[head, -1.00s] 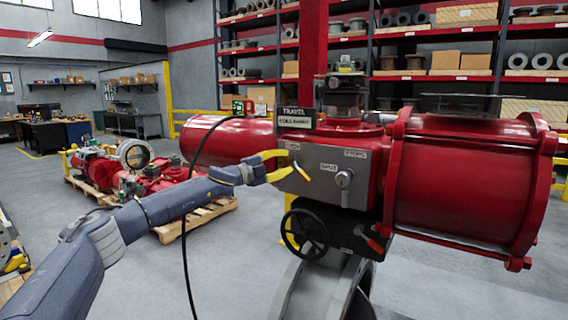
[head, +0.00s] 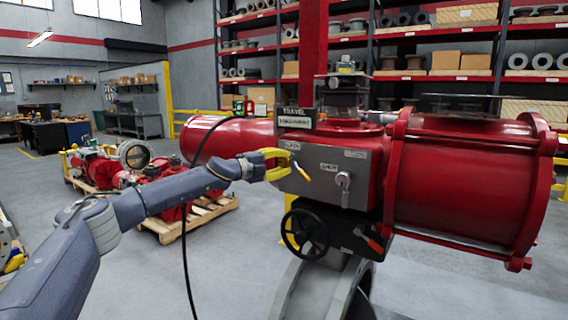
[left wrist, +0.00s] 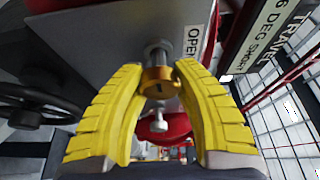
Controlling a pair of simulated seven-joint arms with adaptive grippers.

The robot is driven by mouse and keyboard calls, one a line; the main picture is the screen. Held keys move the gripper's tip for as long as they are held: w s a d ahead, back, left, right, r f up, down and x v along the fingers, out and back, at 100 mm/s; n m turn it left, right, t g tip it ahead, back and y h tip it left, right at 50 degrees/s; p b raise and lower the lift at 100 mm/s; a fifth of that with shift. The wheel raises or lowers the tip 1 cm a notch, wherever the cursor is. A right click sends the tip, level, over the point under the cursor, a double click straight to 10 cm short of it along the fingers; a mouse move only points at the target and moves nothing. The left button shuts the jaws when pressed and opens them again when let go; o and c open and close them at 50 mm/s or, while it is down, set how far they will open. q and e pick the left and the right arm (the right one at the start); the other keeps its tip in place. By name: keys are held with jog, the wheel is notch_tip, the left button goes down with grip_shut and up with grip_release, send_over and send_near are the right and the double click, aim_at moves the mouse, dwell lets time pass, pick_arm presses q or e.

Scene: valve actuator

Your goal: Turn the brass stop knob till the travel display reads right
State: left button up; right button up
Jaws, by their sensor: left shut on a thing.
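The brass stop knob (left wrist: 160,82) sits on a threaded stem at the grey panel, between my left gripper's yellow fingers in the left wrist view. My left gripper (head: 284,164) is shut on the knob, its fingertips against the knob's sides. In the head view the fingers mostly hide the knob. The travel display (head: 296,118) is a dark box above the panel. In the left wrist view the travel display (left wrist: 262,42) seems to read "6 DEG SHORT", turned sideways and cut off at the edge. My right gripper is not in view.
A black handwheel (head: 305,231) is below. A black cable (head: 184,240) hangs near my left arm.

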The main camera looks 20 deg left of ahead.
pick_arm(q)
jog(key=shift+d+f, duration=0.1)
jog(key=shift+d, duration=0.05)
jog(key=o, duration=1.3)
jog(key=shift+o, duration=0.2)
jog(key=shift+s, duration=0.1)
jog(key=v, duration=1.2)
